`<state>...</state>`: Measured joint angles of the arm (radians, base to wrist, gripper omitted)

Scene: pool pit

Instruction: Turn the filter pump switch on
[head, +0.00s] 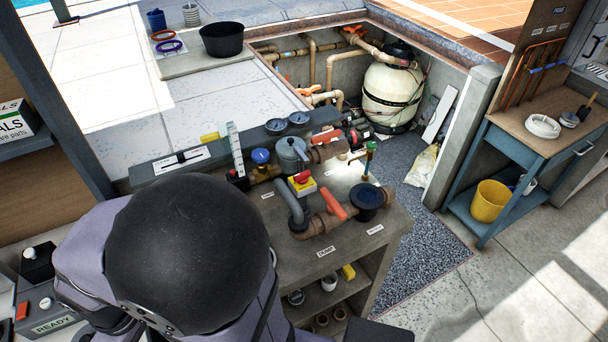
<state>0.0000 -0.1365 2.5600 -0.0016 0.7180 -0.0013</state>
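A yellow box with a red knob (302,183), which looks like a rotary switch, sits on the grey bench (338,260) among the pipes. It appears to be the filter pump switch, but its label and the knob's exact position are too small to read. My own arm, a large dark rounded joint with grey-purple links, fills the lower left and covers the bench's near left part. My gripper is not visible, so its distance from the switch cannot be told.
Close around the switch stand a grey curved pipe (289,203), an orange-handled valve (334,204), a grey lidded pot (292,155) and a dark round cup (367,197). A blue workbench (522,150) and yellow bucket (490,201) stand at the right. Gravel floor lies between.

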